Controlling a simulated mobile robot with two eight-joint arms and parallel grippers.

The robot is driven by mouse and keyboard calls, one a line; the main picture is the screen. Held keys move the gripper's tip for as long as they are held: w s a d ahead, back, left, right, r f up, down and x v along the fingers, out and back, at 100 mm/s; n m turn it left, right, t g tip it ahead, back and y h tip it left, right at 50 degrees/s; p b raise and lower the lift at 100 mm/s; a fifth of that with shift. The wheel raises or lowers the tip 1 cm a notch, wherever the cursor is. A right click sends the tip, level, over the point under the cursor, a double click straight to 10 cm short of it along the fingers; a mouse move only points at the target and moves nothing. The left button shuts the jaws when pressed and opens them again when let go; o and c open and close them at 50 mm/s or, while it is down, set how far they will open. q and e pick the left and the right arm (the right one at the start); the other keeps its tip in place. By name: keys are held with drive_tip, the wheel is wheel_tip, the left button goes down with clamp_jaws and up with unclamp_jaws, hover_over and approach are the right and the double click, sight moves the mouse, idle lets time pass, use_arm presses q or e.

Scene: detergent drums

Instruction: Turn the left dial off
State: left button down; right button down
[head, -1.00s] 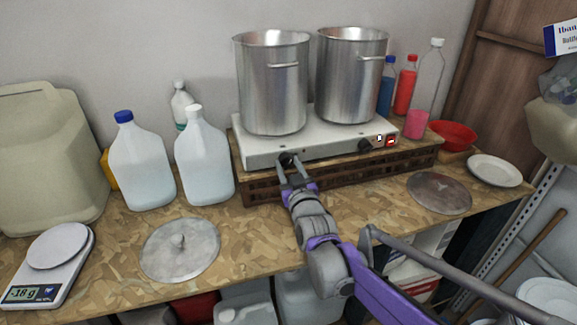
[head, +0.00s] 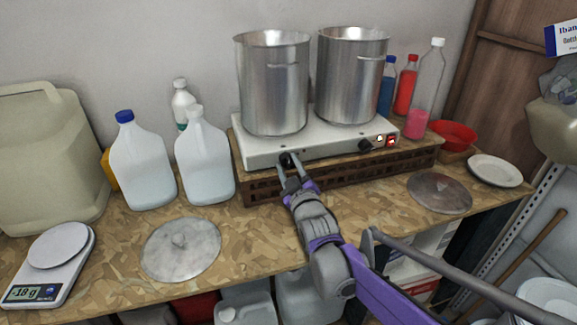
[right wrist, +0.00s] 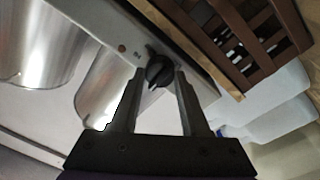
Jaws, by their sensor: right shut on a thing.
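The left dial (head: 286,159) is a black knob on the front face of the white double hot plate (head: 330,143). It also shows in the right wrist view (right wrist: 159,70), with the tips of my right gripper on either side of it. My right gripper (head: 291,163) is shut on this dial. The right dial (head: 366,145) is a black knob further right on the same face, next to a lit red switch (head: 392,141). My left gripper is not in view.
Two tall steel pots (head: 273,85) (head: 352,75) stand on the hot plate, which rests on a brown crate (head: 262,187). White jugs (head: 205,160), a scale (head: 50,262) and a metal lid (head: 181,249) are on the left. Another lid (head: 439,193) and a plate (head: 494,170) are on the right.

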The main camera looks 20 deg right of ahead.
drive_tip(key=shift+c, duration=2)
unclamp_jaws()
drive_tip(key=shift+s, duration=0.1)
drive_tip(key=s, duration=1)
drive_tip(key=shift+s+f, duration=0.35)
drive_tip(key=s+f+m+g+p, duration=0.1)
drive_tip(key=s+f+m+g, duration=0.2)
drive_tip(key=s, duration=0.9)
drive_tip(key=s+f+m+g+p, duration=0.1)
drive_tip(key=s+f+m+g, duration=0.3)
drive_tip(key=s+f+g, duration=0.6)
wheel_tip(320, 180, down, 4)
drive_tip(key=s, duration=0.2)
drive_tip(key=shift+s+d+f+p, duration=0.15)
drive_tip(key=shift+s+f+p, duration=0.05)
drive_tip(key=shift+s+p, duration=0.15)
